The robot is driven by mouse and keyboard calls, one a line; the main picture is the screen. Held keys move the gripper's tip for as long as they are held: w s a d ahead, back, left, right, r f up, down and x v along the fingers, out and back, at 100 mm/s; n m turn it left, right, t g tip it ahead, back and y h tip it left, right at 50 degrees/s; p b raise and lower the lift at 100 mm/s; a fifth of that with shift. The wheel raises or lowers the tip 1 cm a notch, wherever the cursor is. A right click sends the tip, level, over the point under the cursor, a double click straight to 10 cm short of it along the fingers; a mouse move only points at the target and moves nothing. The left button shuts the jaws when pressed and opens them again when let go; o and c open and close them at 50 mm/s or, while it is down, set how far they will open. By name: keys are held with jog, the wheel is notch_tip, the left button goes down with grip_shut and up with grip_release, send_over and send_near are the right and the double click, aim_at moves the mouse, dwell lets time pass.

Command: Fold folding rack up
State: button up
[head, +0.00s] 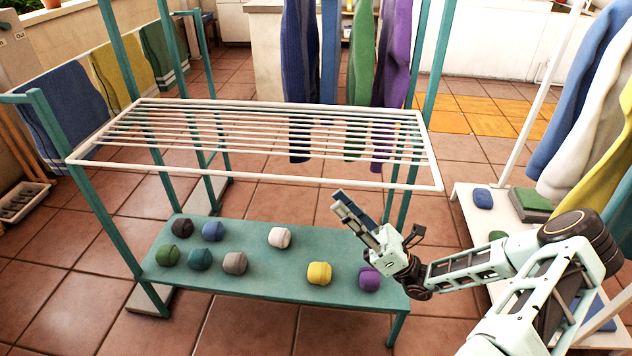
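The folding rack (270,186) is a white wire frame with several thin bars. It lies out flat, roughly level, between teal posts (93,208), above a teal lower shelf (258,254). Its near edge faces me and its right corner is the closest part to my arm. My gripper (357,212) is below the rack's near right edge and above the right part of the shelf, apart from the rack as far as I can tell. Its fingers point up and left. They look parted, with nothing seen between them.
Several rolled cloths, such as a yellow one (319,273) and a purple one (369,278), lie on the lower shelf under my gripper. Towels hang behind (362,60) and at left (62,108). A white stand (466,213) with cloths is at right. Tiled floor is clear in front.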

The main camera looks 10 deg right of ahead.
aim_at(317, 179)
jog(key=b+x, duration=0.1)
jog(key=x, duration=0.7)
jog(key=shift+a, duration=0.15)
grip_shut()
